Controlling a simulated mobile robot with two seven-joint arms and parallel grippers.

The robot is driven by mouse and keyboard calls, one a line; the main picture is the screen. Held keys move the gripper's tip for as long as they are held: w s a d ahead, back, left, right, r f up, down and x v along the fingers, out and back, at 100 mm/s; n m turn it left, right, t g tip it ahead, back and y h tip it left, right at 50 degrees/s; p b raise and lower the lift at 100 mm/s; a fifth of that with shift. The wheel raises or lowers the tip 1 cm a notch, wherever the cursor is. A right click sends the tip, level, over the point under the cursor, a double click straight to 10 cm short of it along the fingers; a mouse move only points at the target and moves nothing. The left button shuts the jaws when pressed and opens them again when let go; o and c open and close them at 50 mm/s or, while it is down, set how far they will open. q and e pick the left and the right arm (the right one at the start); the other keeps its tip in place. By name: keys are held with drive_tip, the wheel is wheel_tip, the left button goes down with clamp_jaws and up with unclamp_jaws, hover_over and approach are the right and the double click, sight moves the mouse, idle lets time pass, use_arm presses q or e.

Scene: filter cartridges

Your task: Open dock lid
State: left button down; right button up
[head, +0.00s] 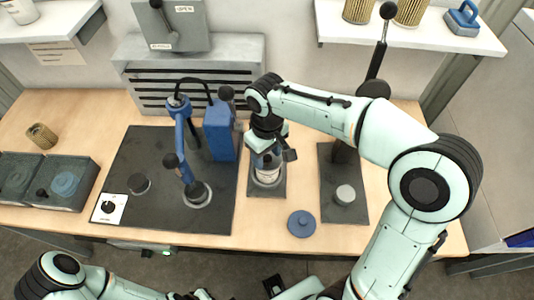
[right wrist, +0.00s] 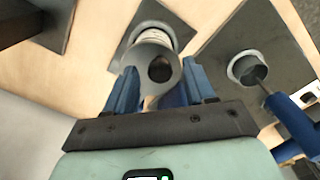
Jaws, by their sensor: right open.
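My right gripper (head: 268,152) is over a white cylinder (head: 267,174) standing on a small dark plate. In the right wrist view, its blue fingers (right wrist: 160,82) are apart. A grey rounded piece with a dark round centre (right wrist: 160,68) shows between them, in front of the white cylinder (right wrist: 155,36); contact cannot be told. A blue round disc (head: 301,224) with a small knob lies on the table to the right. Which piece is the dock lid is not clear. Part of my left arm shows at the bottom left; its gripper is not clearly visible.
A blue stand with a lever (head: 181,125) is on a large dark mat (head: 150,205), left of my right gripper. A dark plate (head: 330,205) with a tall black-knobbed lever stands right. A grey tray (head: 80,197) is at left. A brown filter (head: 42,135) lies behind it.

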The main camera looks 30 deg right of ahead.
clamp_jaws()
